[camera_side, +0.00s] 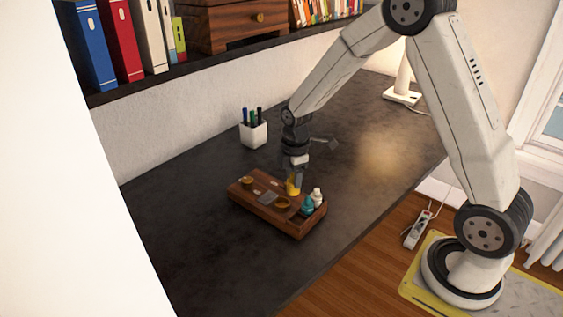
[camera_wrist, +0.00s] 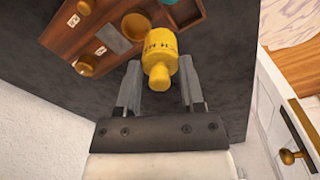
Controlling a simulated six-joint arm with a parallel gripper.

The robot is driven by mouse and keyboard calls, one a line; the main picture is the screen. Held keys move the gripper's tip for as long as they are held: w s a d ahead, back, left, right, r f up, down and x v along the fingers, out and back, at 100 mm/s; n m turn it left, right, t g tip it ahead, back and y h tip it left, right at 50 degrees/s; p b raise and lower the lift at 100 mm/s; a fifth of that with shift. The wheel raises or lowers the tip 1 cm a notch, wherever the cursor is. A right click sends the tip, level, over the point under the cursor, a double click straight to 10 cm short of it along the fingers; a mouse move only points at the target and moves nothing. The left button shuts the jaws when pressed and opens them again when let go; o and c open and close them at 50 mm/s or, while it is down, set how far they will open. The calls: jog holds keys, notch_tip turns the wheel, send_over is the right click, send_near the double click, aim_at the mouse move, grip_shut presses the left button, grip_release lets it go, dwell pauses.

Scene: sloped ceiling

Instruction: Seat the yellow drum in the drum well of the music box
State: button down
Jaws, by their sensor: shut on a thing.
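The yellow drum (camera_wrist: 159,52) is held between the two fingers of my gripper (camera_wrist: 160,78) in the wrist view. My gripper is shut on it. In the side view the drum (camera_side: 293,187) hangs below my gripper (camera_side: 297,177), over or beside the back edge of the wooden music box (camera_side: 263,209). I cannot tell whether it touches the box. The box top has a grey plate (camera_side: 267,198), round brass-coloured recesses or parts (camera_side: 283,203), and a teal piece (camera_side: 307,205) beside a white one (camera_side: 317,196) at its right end. I cannot tell which recess is the drum well.
A white pen cup (camera_side: 254,133) stands behind the box near the wall. A white lamp (camera_side: 402,93) stands at the desk's far right. A shelf with binders (camera_side: 122,42) runs above. The dark desk (camera_side: 215,265) is clear around the box.

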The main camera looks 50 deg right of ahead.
jog(key=shift+w+d+f, duration=0.15)
jog(key=shift+w+f, duration=0.8)
jog(key=shift+f, duration=0.25)
jog(key=shift+w+d+f, duration=0.1)
jog(key=shift+w+f, duration=0.85)
jog(key=shift+f, duration=0.2)
jog(key=shift+w+f, duration=0.15)
jog(key=shift+f, duration=0.1)
jog(key=shift+w+f, duration=0.1)
jog(key=shift+f, duration=1.45)
jog(key=shift+f, duration=0.2)
jog(key=shift+c, duration=1)
grip_release()
jog(key=shift+r, duration=0.2)
notch_tip(320, 180, up, 12)
